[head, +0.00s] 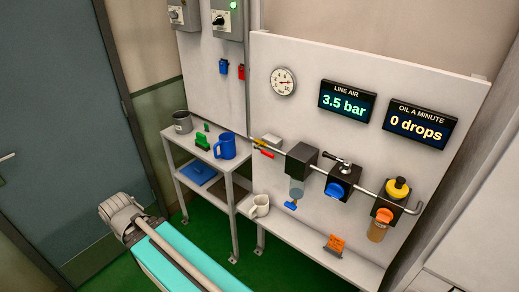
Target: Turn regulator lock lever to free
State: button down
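The regulator (346,181) is a dark block on the metal pipe along the white panel, right of centre in the head view. A blue knob (335,190) sits on its lower front. A small lever (337,158) with a dark handle sits on its top and points to the left. I take it to be the lock lever, but no marking on it is readable at this size. My gripper is not visible in this view, and nothing touches the lever or the regulator.
A filter with a blue drain (291,205) is left of the regulator; a lubricator with a yellow cap (397,188) is right. Displays read 3.5 bar (346,102) and 0 drops (420,124). A mug (259,206) and orange sign (335,245) stand on the ledge below. A shelf (233,164) stands left.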

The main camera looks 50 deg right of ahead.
aim_at(345, 170)
jog(key=z, duration=1.15)
